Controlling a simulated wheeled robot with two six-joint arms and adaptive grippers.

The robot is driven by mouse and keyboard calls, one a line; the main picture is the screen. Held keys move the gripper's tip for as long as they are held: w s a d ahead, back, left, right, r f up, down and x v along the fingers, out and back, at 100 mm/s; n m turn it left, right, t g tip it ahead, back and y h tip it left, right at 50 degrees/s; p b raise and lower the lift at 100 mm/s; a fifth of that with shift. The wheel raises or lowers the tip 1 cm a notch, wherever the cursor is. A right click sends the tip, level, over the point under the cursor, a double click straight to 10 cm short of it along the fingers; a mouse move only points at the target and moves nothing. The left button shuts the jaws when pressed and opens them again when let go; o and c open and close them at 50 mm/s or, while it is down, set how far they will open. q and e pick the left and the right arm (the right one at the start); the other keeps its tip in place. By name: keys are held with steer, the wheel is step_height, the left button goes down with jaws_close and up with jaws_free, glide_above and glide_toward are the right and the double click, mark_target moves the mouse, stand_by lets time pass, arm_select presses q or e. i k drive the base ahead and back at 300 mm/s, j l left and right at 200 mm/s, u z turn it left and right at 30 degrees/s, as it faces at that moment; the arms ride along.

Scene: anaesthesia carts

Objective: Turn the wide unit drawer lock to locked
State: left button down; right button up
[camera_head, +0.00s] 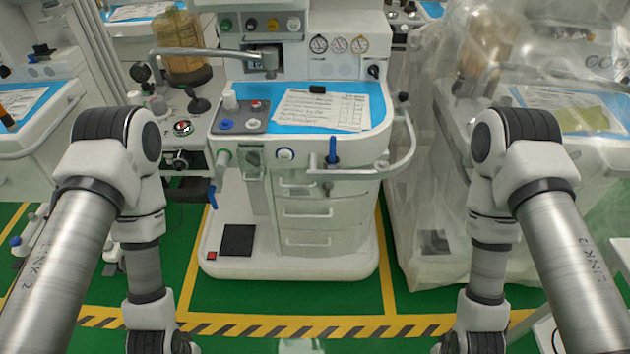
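A white anaesthesia cart (375,150) stands in the middle, facing me, with a stack of drawers (307,213) under its worktop. The drawers look shut. A small dark fitting (328,188) shows near the top drawer, below the front rail; it is too small to tell whether it is the lock or how it is turned. I cannot tell for certain which cart is the wide unit. Both my arms come in from the sides and bend down out of the bottom of the picture. Neither gripper is in view.
A curved rail (405,150) juts out at the cart's front right. A cart under clear plastic (425,190) stands close on the right. Another cart (50,150) with a blue top is on the left. Green floor with a yellow-black stripe (330,325) is clear in front.

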mark_target(328, 186)
steer(key=l, duration=0.65)
steer(key=i+l, duration=0.15)
steer(key=l, duration=0.5)
steer(key=u, duration=0.05)
